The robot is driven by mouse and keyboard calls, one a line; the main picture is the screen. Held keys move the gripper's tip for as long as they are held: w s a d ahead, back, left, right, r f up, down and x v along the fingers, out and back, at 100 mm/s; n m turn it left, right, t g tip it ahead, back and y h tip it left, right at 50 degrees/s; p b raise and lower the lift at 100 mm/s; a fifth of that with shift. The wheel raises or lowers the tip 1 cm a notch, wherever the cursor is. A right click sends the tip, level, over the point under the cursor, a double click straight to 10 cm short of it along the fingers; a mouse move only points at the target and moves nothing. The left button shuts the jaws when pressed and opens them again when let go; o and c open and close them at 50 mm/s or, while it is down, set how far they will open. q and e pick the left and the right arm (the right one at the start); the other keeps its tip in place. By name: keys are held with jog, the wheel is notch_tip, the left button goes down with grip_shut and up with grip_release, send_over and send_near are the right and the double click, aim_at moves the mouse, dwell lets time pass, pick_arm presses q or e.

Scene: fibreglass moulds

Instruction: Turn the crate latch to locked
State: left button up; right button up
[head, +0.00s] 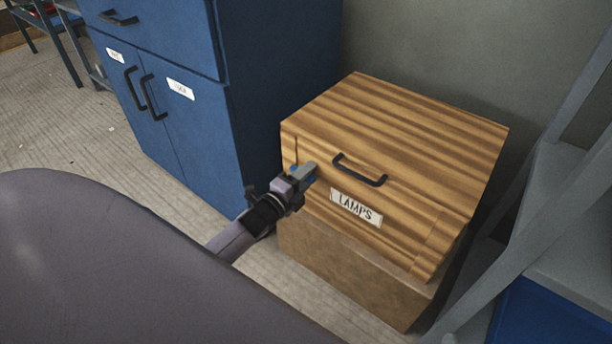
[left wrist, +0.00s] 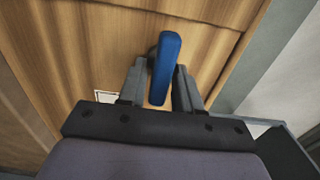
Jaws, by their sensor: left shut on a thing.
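The wooden crate (head: 400,140), labelled LAMPS, sits on a brown block against the wall. My left gripper (head: 308,172) is at the left part of the crate's front face, left of the black handle. In the left wrist view the blue latch (left wrist: 165,68) stands between the two fingers of my left gripper (left wrist: 160,90), which is shut on it. The latch is a flat blue bar that runs nearly along the fingers' direction in that view. In the head view it is mostly hidden by the gripper. My right gripper is not in view.
A black handle (head: 359,171) and a white label (head: 356,207) are on the crate's front. A blue cabinet (head: 190,90) stands close on the left. A grey shelf frame (head: 540,190) stands on the right. Floor is clear between cabinet and crate's front.

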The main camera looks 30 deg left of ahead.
pick_arm(q)
jog(key=shift+f, duration=0.1)
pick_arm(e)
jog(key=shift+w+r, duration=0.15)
pick_arm(q)
jog(key=o, duration=0.8)
jog(key=s, duration=0.2)
jog(key=s+p, duration=0.1)
jog(key=s, duration=0.1)
jog(key=s+p, duration=0.1)
jog(key=s, duration=0.2)
jog(key=shift+s+a, duration=0.1)
jog(key=shift+a, duration=0.2)
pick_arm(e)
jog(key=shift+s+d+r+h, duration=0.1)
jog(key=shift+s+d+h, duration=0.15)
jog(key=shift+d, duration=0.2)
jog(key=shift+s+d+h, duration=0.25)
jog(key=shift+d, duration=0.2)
